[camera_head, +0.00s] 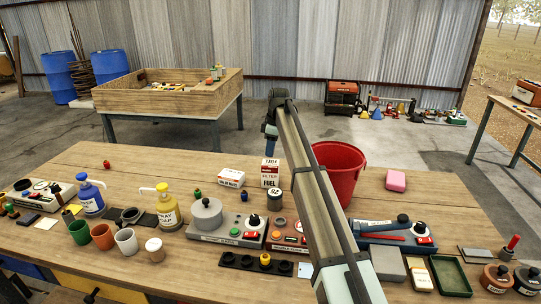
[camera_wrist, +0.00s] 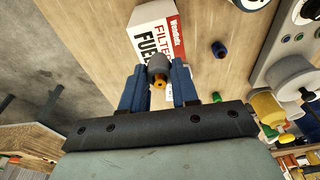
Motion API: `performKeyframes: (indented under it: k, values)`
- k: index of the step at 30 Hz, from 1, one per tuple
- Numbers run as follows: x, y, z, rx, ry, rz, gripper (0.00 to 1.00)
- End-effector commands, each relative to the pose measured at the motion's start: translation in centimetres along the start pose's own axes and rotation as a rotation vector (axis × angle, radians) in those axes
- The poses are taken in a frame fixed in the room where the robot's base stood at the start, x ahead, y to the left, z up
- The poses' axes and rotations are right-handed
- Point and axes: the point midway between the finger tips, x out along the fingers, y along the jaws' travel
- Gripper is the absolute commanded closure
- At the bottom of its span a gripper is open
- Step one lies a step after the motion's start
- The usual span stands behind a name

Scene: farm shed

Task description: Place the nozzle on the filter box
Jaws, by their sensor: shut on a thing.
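In the wrist view my gripper (camera_wrist: 158,82) is shut on the nozzle, a small grey cylinder with an orange tip (camera_wrist: 159,77). The blue fingers stand on either side of it. The white and red filter box (camera_wrist: 147,38), with "FILTER FUEL" lettering, lies just beyond the fingertips, and the nozzle overlaps its near end in the picture. I cannot tell whether they touch. In the head view a white and red box marked "FUEL" (camera_head: 270,173) stands on the workbench, left of my arm.
The workbench (camera_head: 140,165) is crowded at the front with soap bottles (camera_head: 167,206), cups (camera_head: 103,236) and a scale (camera_head: 208,222). A red bucket (camera_head: 343,170) stands right of my arm. The back left of the bench is clearer.

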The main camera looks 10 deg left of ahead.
Motion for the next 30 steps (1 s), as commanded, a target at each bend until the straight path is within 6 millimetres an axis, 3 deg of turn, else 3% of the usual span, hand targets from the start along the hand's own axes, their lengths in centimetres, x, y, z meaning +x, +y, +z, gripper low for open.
performKeyframes:
  k: [7, 19, 20, 27, 30]
  values:
    - [2.8, -0.1, 0.5, 0.000, -0.001, -0.001, 0.99]
    - [3.2, 0.0, 0.5, 0.000, 0.000, 0.000, 0.99]
    - [3.2, 0.0, 0.5, 0.000, 0.000, 0.000, 0.70]
    - [3.2, 0.0, 0.5, 0.000, 0.000, 0.000, 0.47]
    - [3.2, 0.0, 0.5, 0.000, 0.000, 0.000, 0.45]
